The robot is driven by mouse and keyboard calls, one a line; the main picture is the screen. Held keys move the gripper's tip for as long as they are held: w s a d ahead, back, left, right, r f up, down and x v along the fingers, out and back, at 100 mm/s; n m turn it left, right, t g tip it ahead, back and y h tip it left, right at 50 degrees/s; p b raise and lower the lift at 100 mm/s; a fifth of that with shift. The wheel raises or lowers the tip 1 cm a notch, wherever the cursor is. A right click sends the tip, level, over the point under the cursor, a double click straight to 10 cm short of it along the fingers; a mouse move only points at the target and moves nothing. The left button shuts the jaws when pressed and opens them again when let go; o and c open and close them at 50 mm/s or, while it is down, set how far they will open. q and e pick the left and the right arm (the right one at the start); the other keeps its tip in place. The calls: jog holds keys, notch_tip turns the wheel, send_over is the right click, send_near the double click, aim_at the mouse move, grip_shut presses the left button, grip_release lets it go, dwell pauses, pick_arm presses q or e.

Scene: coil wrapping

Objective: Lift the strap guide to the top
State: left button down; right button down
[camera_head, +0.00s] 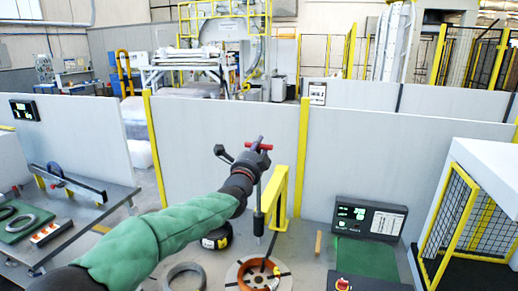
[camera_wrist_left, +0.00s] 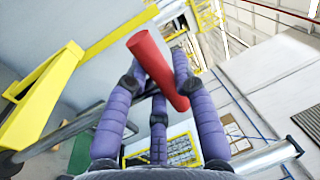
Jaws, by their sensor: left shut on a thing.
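The strap guide has a red handle (camera_head: 258,147) at its top and a grey rod running down to a dark cylinder (camera_head: 258,223). My left gripper (camera_head: 250,160) is at the handle, in front of the grey partition. In the left wrist view my left gripper's purple fingers (camera_wrist_left: 158,88) close around the red handle (camera_wrist_left: 152,60), which lies tilted between them. Below the guide, an orange coil (camera_head: 245,275) lies on a round slotted turntable (camera_head: 232,277). My right gripper is not in view.
A yellow post (camera_head: 280,195) stands right beside the guide's rod. A control box with a lit display (camera_head: 368,218) and a green mat (camera_head: 366,258) are to the right. A grey ring (camera_head: 184,278) and a black roll (camera_head: 217,238) lie left of the turntable. A yellow-framed cage (camera_head: 450,225) stands at far right.

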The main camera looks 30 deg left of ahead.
pick_arm(q)
jog(key=shift+s+a+r, duration=0.1)
jog(key=shift+s+r, duration=0.05)
jog(key=shift+r, duration=0.35)
jog(key=c, duration=1)
grip_release()
jog(key=shift+f, duration=0.1)
jog(key=shift+f, duration=0.1)
jog(key=shift+s, duration=0.15)
jog(key=v, duration=1.1)
jog(key=shift+s+d+f, duration=0.2)
